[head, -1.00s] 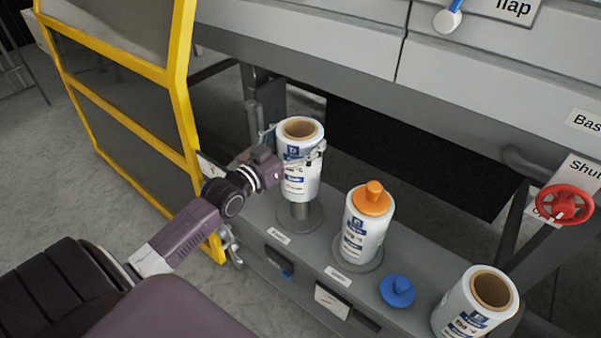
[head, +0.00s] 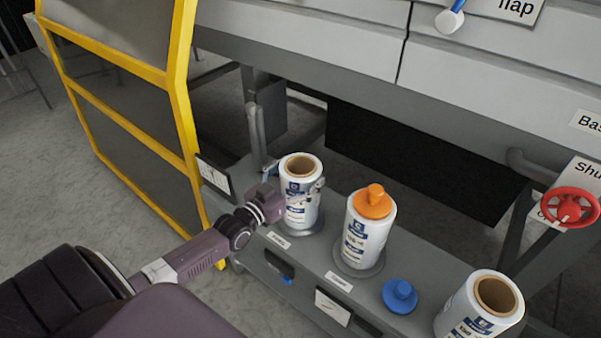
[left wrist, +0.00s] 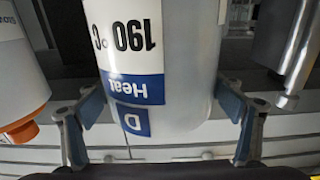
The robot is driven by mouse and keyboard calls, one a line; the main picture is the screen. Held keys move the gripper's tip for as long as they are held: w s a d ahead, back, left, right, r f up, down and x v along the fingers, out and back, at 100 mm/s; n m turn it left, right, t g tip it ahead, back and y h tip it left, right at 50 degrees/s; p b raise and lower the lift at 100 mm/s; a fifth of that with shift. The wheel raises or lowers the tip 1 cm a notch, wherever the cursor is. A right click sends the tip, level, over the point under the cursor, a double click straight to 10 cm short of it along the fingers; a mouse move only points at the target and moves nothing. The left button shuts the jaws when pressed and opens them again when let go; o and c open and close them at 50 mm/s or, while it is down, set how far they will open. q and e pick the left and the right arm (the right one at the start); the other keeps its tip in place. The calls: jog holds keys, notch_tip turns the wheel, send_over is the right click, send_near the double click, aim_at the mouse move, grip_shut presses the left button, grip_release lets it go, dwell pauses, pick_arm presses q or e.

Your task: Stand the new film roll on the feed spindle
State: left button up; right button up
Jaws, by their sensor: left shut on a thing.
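A white film roll (head: 299,211) with a brown core and blue label stands upright at the left round plate (head: 314,230) of the grey shelf. The post seen on that plate a second ago is hidden, so the roll appears to be down around it. I cannot tell whether its lower edge rests fully on the plate. My left gripper (head: 297,185) is shut on this roll, its fingers on either side. In the left wrist view the roll (left wrist: 205,60) fills the middle between the blue-padded fingers (left wrist: 158,112). My right gripper is not in view.
A second roll with an orange cap (head: 373,202) stands on the middle plate. A blue knobbed cap (head: 399,295) lies on the shelf, and another roll (head: 480,310) stands at right. A yellow-framed guard (head: 185,110) is at left, a red handwheel (head: 569,207) at right.

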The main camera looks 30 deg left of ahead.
pick_arm(q)
jog(key=shift+r, duration=0.2)
jog(key=o, duration=2)
jog(key=shift+f, duration=0.25)
jog(key=shift+s, duration=0.1)
jog(key=s, duration=0.8)
jog(key=s+a, duration=0.1)
jog(key=s, duration=0.3)
jog(key=shift+r, duration=0.1)
